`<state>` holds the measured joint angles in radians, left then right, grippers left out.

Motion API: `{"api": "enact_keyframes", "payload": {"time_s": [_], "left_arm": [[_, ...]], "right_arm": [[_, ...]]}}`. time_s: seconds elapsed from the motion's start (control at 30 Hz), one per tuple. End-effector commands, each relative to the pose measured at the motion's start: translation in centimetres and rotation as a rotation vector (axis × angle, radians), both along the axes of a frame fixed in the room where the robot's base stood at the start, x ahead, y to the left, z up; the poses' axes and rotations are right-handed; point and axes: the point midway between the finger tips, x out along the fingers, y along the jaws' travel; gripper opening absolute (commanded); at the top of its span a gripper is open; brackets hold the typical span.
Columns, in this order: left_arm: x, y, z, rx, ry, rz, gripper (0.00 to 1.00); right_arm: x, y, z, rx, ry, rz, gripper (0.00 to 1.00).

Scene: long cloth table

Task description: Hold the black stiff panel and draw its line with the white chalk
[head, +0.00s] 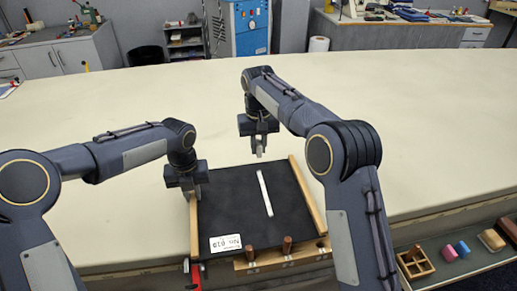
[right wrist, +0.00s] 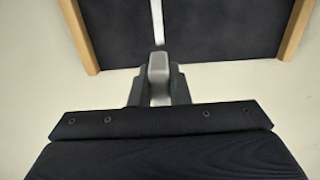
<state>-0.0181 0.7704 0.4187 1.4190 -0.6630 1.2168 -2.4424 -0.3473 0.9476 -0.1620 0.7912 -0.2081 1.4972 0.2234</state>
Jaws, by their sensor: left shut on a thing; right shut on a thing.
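The black panel (head: 232,205) lies on the table between two wooden side strips. A white line (head: 264,193) runs down its middle, and it also shows in the right wrist view (right wrist: 157,22). My left gripper (head: 195,188) is shut at the panel's left edge; its fingertips and exact grip are partly hidden. My right gripper (head: 258,153) is just past the panel's far edge, close to the line's far end. It is shut on a small pale piece, the white chalk (right wrist: 158,66), seen between its fingers in the right wrist view. I cannot tell whether the chalk touches the panel.
A wooden holder (head: 285,258) with dark brown pegs stands at the panel's near edge, with a red item (head: 196,275) beside it. A lower tray at right holds a wooden box (head: 415,263) and coloured blocks (head: 462,249). The cream table (head: 420,140) is clear beyond the panel.

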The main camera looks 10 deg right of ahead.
Motion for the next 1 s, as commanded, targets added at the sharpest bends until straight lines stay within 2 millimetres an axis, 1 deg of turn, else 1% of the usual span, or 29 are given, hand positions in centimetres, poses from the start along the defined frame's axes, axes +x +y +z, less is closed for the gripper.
{"api": "enact_keyframes", "payload": {"time_s": [0.33, 0.37, 0.5, 0.53, 0.83, 0.93, 1.0], "left_arm": [[0.0, 0.0, 0.0, 0.000, -0.001, 0.000, 0.00], [0.0, 0.0, 0.0, 0.000, -0.001, 0.000, 0.20], [0.0, 0.0, 0.0, 0.000, -0.001, 0.000, 0.38], [0.0, 0.0, 0.0, 0.000, -0.001, 0.000, 0.41], [0.0, 0.0, 0.2, 0.000, -0.001, 0.000, 0.41], [0.1, 0.0, 1.1, 0.000, -0.002, 0.000, 0.41], [0.1, 0.0, 2.2, -0.001, -0.004, 0.000, 0.41]], "right_arm": [[0.0, 0.0, 0.0, 0.000, 0.000, 0.000, 0.00], [0.0, 0.0, 0.0, 0.000, 0.000, 0.000, 0.00], [0.0, 0.0, 0.0, 0.000, 0.000, 0.000, 0.00], [0.0, 0.0, 0.0, 0.000, 0.000, 0.000, 0.00], [0.0, 0.0, 0.0, 0.000, 0.000, 0.000, 0.00], [0.0, 0.0, 0.0, 0.000, 0.000, 0.000, 0.00], [0.0, 0.0, 0.0, 0.000, 0.000, 0.000, 0.00]]}}
